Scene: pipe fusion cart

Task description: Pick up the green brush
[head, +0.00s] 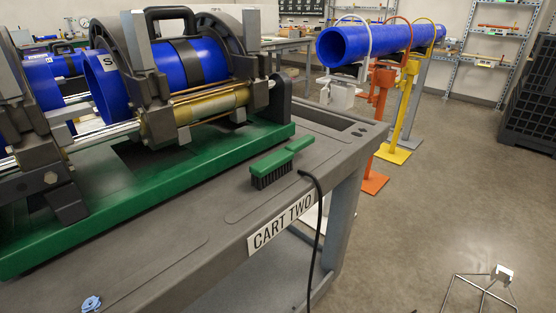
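The green brush (275,166) lies on the grey cart top near its right front corner. Its dark bristles (271,179) face down and its green handle points to the upper right. It is just in front of the green base of the fusion machine, apart from it. Neither my left nor my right gripper shows in the head view.
The pipe fusion machine (65,206) with blue pipes fills the left of the cart (214,246). A black cable (319,215) hangs over the front edge beside the brush. A crumpled blue cloth (91,303) lies at the front left. A blue pipe (350,43) rests on stands behind.

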